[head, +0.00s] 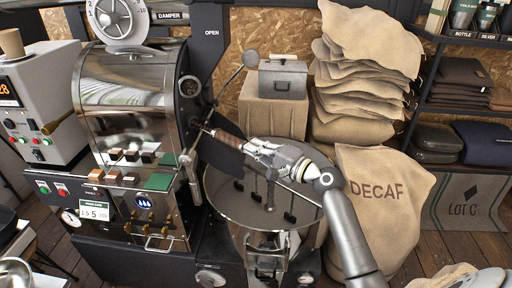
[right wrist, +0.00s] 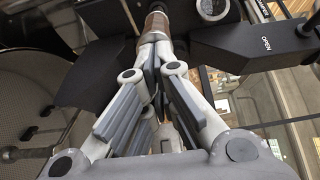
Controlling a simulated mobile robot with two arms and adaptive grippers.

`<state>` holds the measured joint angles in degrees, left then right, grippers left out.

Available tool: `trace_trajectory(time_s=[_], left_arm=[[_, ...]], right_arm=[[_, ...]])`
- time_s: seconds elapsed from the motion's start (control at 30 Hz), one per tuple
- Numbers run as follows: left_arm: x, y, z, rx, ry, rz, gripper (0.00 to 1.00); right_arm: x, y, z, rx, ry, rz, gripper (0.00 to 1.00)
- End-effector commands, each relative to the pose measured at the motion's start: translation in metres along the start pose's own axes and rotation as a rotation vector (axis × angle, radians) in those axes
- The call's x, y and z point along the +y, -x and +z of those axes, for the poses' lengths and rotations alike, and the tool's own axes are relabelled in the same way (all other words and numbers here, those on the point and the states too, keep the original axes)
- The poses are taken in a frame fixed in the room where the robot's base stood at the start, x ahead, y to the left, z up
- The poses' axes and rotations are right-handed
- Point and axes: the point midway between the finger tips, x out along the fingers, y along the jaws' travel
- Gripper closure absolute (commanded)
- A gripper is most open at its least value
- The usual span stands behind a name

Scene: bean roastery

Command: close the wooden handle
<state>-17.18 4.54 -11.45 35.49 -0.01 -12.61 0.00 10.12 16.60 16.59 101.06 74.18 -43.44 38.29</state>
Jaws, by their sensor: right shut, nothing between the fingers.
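The wooden handle (head: 228,138) is a short brown grip at the front of the roaster drum, beside a dark chute plate. My right gripper (head: 247,146) comes from the lower right, over the round cooling tray, with its fingertips at the handle's near end. In the right wrist view the handle (right wrist: 155,21) stands just past the fingertips (right wrist: 157,50). The fingers are closed together with nothing between them; whether the tips touch the handle I cannot tell. The handle's far end is partly hidden in the wrist view. My left gripper is not in view.
The steel roaster drum (head: 125,105) stands left of the handle. A ball-ended lever (head: 250,58) rises above it. The cooling tray (head: 225,200) with stirring arms lies below my arm. Burlap sacks (head: 372,105) and a DECAF sack (head: 380,210) stand to the right.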

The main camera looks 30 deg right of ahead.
Motion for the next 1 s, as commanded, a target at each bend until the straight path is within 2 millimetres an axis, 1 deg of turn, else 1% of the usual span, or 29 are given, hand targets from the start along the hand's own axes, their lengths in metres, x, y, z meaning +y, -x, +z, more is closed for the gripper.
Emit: trace_trajectory(time_s=[0.07,0.17,0.27,0.4,0.5,0.6,0.7,0.77,1.0], left_arm=[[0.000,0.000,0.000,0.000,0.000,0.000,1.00],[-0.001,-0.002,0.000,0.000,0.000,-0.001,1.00],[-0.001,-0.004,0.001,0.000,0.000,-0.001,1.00],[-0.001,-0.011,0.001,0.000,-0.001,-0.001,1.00],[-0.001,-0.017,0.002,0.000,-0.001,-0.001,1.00],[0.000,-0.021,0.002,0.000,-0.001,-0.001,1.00],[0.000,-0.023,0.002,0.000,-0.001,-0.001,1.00],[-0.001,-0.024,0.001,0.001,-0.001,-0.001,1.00],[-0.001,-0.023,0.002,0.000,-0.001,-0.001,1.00]], right_arm=[[0.000,-0.001,0.000,0.000,0.000,0.000,1.00],[-0.001,-0.009,0.000,0.000,0.000,-0.003,1.00],[-0.001,-0.028,0.000,-0.001,-0.001,-0.004,1.00],[0.000,-0.062,0.000,-0.001,0.000,-0.005,1.00],[0.001,-0.083,0.000,0.000,-0.001,-0.005,1.00],[0.001,-0.100,0.000,0.000,-0.001,-0.003,1.00],[0.000,-0.110,0.000,-0.001,0.000,-0.002,1.00],[0.000,-0.113,0.000,0.000,0.000,-0.002,1.00],[-0.003,-0.114,0.000,0.001,0.000,-0.005,1.00]])
